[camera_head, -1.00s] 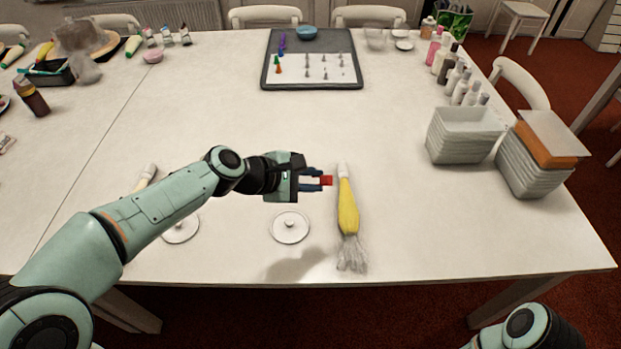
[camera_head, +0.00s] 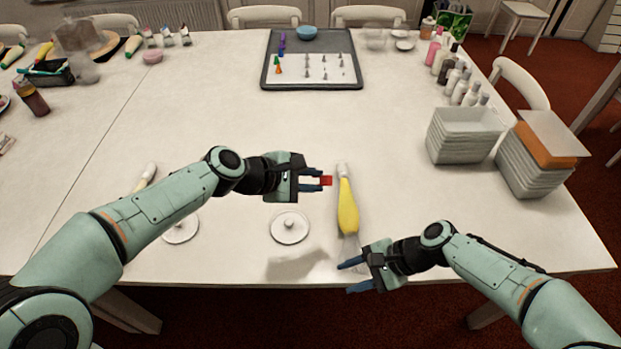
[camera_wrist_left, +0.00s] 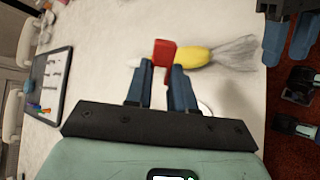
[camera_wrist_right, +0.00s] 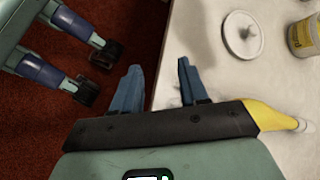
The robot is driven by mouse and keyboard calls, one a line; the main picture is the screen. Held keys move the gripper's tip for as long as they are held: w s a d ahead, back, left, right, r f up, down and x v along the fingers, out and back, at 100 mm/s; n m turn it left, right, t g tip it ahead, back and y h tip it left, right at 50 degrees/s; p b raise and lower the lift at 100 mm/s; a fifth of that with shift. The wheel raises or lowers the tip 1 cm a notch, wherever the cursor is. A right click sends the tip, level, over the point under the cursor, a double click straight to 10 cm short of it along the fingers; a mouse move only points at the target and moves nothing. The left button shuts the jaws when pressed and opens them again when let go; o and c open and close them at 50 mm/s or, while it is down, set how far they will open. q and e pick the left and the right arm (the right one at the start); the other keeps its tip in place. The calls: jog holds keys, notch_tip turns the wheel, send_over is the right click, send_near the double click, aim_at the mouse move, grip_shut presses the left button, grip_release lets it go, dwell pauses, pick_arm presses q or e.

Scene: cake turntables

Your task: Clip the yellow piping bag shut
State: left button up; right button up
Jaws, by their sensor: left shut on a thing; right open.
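The yellow piping bag (camera_head: 348,212) lies on the table, its white tip (camera_head: 343,170) pointing away and its clear, empty tail toward the near edge. My left gripper (camera_head: 318,181) is shut on a small red clip (camera_head: 327,180), just left of the bag's tip end. In the left wrist view the clip (camera_wrist_left: 164,52) overlaps the bag (camera_wrist_left: 195,57) in the picture; I cannot tell whether they touch. My right gripper (camera_head: 345,278) is open and empty at the near table edge, by the tail. It partly hides the tail in the head view.
Two pale discs with knobs (camera_head: 290,228) (camera_head: 180,230) lie left of the bag. My left forearm partly hides another bag (camera_head: 149,172). The table's middle is clear.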

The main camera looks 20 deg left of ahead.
jog(key=w+a+r+t, duration=0.2)
jog(key=w+r, duration=0.1)
jog(key=r, duration=0.5)
jog(key=m+t+y, duration=0.2)
jog(key=m+t, duration=0.1)
send_near(331, 180)
jog(key=shift+x, duration=4.3)
jog(key=c, duration=0.8)
pick_arm(q)
jog(key=o, duration=0.9)
pick_arm(e)
jog(key=shift+o, duration=0.2)
